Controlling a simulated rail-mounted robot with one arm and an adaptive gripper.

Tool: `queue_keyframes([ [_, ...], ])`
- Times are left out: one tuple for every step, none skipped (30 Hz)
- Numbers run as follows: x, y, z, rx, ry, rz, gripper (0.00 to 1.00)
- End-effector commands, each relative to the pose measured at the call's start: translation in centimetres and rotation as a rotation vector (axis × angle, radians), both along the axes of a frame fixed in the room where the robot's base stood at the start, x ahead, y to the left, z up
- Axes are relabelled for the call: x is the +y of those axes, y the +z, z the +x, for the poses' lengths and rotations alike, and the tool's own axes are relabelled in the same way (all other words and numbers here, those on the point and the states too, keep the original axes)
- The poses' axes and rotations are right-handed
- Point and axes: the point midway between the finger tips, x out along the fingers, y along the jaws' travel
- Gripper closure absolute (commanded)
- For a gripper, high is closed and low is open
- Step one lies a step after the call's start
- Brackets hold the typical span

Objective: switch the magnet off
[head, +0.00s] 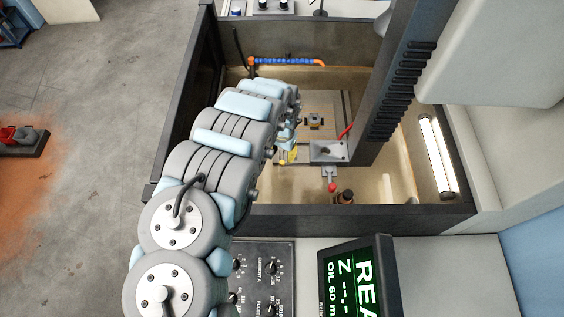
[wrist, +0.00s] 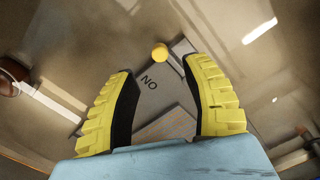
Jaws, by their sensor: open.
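A yellow ball knob (wrist: 159,52) shows just beyond my fingertips in the wrist view, beside a grey metal piece. Dark letters (wrist: 149,82) on a grey surface show between the fingers; they look like "NO", or "ON" upside down. My gripper (wrist: 158,68) has yellow ribbed fingers with black pads, spread apart with nothing held between them. In the head view my arm reaches into the tank, and my gripper (head: 289,146) is at the left edge of a grey plate (head: 323,98) with thin brass-coloured lines. Whether a finger touches the knob cannot be told.
The dark-walled tank (head: 360,217) surrounds the plate. A grey block (head: 327,151) with a red-tipped lever stands right of my gripper. A dark column (head: 384,95) rises at right. A blue hose (head: 285,61) runs along the back. A control panel (head: 258,262) and screen (head: 355,275) are in front.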

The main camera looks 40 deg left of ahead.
Motion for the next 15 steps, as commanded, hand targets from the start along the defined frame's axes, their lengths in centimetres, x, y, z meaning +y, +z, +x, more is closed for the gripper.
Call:
queue_keyframes([
  [-0.1,-0.6,0.0,-0.001,0.001,-0.002,0.52],
  [-0.1,-0.8,0.0,-0.001,0.001,-0.002,0.52],
  [0.0,-1.1,0.0,0.000,0.001,-0.001,0.52],
  [0.0,-1.3,0.0,0.000,0.001,-0.001,0.52],
  [-0.1,-1.5,0.0,0.001,0.000,-0.001,0.52],
  [-0.1,-1.9,0.0,0.001,0.000,-0.002,0.52],
  [-0.1,-2.1,0.0,0.001,-0.001,-0.003,0.52],
  [-0.2,-2.4,-0.1,0.002,-0.001,-0.004,0.52],
  [-0.2,-2.7,0.0,0.001,-0.002,-0.003,0.52],
  [-0.2,-2.9,0.0,0.001,-0.002,-0.003,0.52],
  [-0.1,-3.1,0.0,0.000,-0.001,-0.003,0.52],
  [-0.1,-3.4,0.0,-0.001,-0.001,-0.002,0.52],
  [-0.1,-3.6,0.0,0.000,-0.001,-0.001,0.52],
  [0.0,-3.8,0.0,0.000,-0.001,0.000,0.52],
  [-0.1,-4.1,-0.1,0.001,0.000,0.000,0.52],
])
